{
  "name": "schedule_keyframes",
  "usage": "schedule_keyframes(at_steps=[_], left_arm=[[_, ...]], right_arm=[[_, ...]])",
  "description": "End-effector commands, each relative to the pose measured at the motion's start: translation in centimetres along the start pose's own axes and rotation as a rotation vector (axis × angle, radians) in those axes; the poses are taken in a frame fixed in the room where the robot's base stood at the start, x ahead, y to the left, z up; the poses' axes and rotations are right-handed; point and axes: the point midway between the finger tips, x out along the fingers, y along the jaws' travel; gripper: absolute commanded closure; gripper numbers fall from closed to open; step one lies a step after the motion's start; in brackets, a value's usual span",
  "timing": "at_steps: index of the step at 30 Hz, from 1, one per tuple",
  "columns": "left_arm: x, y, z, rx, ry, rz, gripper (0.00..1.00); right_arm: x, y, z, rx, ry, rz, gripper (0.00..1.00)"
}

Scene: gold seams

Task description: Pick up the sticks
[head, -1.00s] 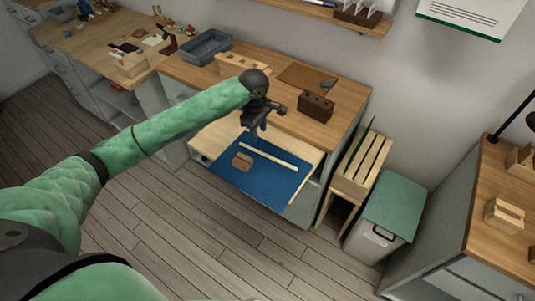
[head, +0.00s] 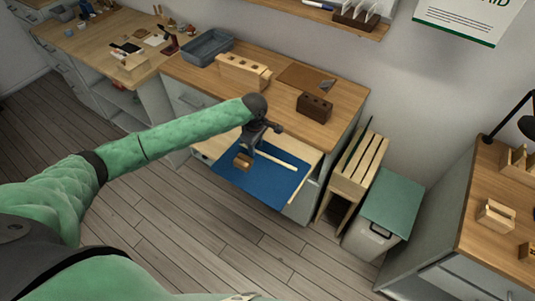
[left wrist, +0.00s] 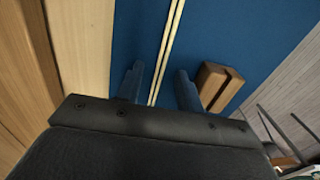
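Pale thin sticks (head: 281,159) lie on a blue mat (head: 262,186) in the open drawer. In the left wrist view the sticks (left wrist: 168,45) show as two close parallel strips on the mat (left wrist: 245,35). My left gripper (head: 247,148) is over their left end and hides it in the head view. In the left wrist view my left gripper (left wrist: 160,82) is open, its fingers on either side of the sticks, with nothing held. Whether the fingertips touch the mat is not clear. My right gripper is not in view.
A small brown wooden block (head: 243,160) lies on the mat, close beside one finger in the left wrist view (left wrist: 218,86). The drawer's wooden edge and the worktop (head: 285,100) stand behind. A slatted wooden stand (head: 357,167) and a lidded bin (head: 390,205) are to the right.

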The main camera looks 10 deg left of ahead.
Motion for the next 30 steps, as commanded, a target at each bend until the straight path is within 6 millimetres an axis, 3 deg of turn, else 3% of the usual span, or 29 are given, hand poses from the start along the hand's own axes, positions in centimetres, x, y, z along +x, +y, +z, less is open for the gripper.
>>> schedule_keyframes(at_steps=[10, 15, 16, 30], left_arm=[[0.6, 0.0, 0.0, 0.001, 0.0, 0.001, 0.65], [0.5, 0.0, 0.0, 0.001, 0.0, 0.001, 0.98], [0.5, 0.0, 0.0, 0.001, 0.0, 0.001, 1.0], [-0.4, 0.1, 0.0, 0.001, -0.001, 0.003, 1.0]], right_arm=[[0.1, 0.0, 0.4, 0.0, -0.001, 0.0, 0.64], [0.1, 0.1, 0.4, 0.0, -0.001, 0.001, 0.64], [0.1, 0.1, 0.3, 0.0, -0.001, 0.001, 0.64], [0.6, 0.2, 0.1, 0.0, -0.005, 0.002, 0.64]])
